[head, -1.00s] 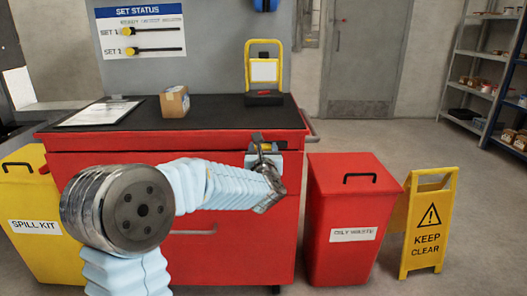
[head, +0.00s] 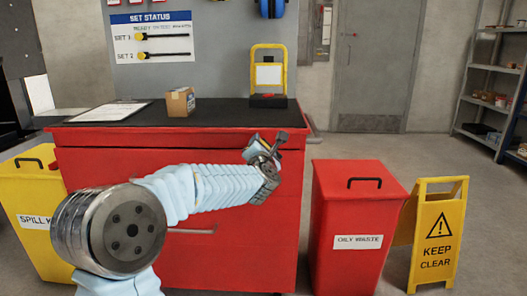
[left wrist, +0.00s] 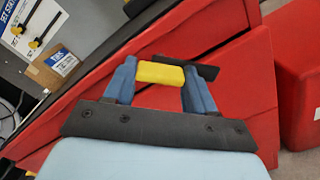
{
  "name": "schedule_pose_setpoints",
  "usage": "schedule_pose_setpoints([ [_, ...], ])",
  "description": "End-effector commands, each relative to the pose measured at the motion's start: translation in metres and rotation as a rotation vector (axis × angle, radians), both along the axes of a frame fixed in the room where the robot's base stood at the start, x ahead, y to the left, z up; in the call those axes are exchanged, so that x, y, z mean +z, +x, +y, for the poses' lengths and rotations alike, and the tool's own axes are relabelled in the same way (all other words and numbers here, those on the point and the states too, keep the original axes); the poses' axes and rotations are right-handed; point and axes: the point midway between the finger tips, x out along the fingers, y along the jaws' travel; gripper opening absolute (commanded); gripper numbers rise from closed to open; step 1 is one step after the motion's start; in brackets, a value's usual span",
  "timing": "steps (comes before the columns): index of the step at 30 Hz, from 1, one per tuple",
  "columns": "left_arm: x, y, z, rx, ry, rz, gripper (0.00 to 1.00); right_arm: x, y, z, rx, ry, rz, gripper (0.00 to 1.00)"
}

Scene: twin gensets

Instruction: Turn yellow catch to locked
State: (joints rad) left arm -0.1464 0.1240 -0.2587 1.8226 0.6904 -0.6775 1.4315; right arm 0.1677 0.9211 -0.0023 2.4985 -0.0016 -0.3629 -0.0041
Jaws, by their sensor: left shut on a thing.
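My left gripper (head: 264,152) is raised in front of the upper right of the red cabinet (head: 180,190). In the left wrist view its two blue fingers (left wrist: 160,78) are shut on a short yellow handle (left wrist: 161,73). A dark piece (left wrist: 203,70) shows behind the handle and past the right finger. In the head view a dark end (head: 281,136) sticks out of the gripper to the upper right. I cannot make out a separate yellow catch on any machine. My right gripper is not in view.
On the cabinet's black top are a clipboard (head: 108,111), a cardboard box (head: 180,101) and a yellow-framed stand (head: 267,75). A status board (head: 152,38) hangs behind. A red oily-waste bin (head: 352,220) and a yellow keep-clear sign (head: 438,230) stand right, a yellow spill-kit bin (head: 28,190) left.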

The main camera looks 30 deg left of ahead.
Motion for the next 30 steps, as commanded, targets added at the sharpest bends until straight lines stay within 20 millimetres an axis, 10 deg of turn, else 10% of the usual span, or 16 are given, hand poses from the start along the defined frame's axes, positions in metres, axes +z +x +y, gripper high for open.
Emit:
schedule_pose_setpoints([
  [30,-0.001,0.000,-0.001,-0.002,0.645,0.398,0.00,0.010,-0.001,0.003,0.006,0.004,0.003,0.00],
])
